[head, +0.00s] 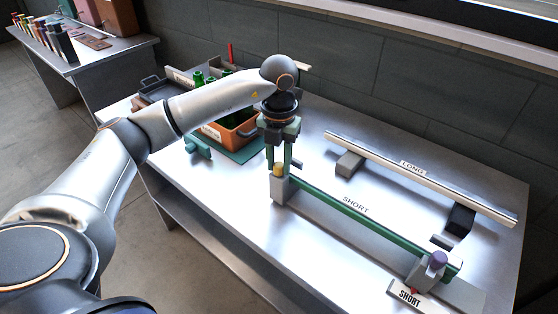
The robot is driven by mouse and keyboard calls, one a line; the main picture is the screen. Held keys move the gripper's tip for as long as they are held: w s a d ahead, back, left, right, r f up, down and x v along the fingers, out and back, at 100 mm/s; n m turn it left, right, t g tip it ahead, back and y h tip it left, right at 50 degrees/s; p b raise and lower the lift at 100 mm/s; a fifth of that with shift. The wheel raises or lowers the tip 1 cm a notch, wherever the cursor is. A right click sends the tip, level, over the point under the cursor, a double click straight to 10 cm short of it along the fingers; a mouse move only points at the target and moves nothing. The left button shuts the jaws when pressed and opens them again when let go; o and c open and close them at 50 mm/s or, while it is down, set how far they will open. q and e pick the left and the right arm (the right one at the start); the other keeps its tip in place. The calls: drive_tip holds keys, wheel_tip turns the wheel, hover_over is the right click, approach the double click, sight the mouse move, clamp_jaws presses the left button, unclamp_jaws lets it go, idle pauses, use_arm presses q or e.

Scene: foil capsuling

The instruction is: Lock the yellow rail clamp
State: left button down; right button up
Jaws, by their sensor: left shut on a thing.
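The yellow rail clamp (277,170) shows as a small yellow knob on a grey block (279,191) at the left end of the green rail marked SHORT (345,217). My left gripper (278,172) points down over it and is shut on the yellow clamp, with a green finger on either side. The fingers hide part of the knob, and I cannot tell its turn. A purple knob (438,259) sits on a grey block at the rail's right end. My right gripper is not in view.
A second rail marked LONG (415,172) lies on blocks behind. An orange crate (239,139) with green bottles and a dark tray (165,88) stand at the back left. Bare metal table (225,205) lies left of the clamp.

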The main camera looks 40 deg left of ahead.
sight(278, 165)
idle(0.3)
use_arm(q)
drive_tip(key=c, duration=0.6)
unclamp_jaws()
drive_tip(key=shift+r, duration=0.1)
wheel_tip(278, 165, up, 12)
drive_tip(key=shift+r+p, duration=0.2)
drive_tip(key=shift+p, duration=0.1)
drive_tip(key=shift+s, duration=0.1)
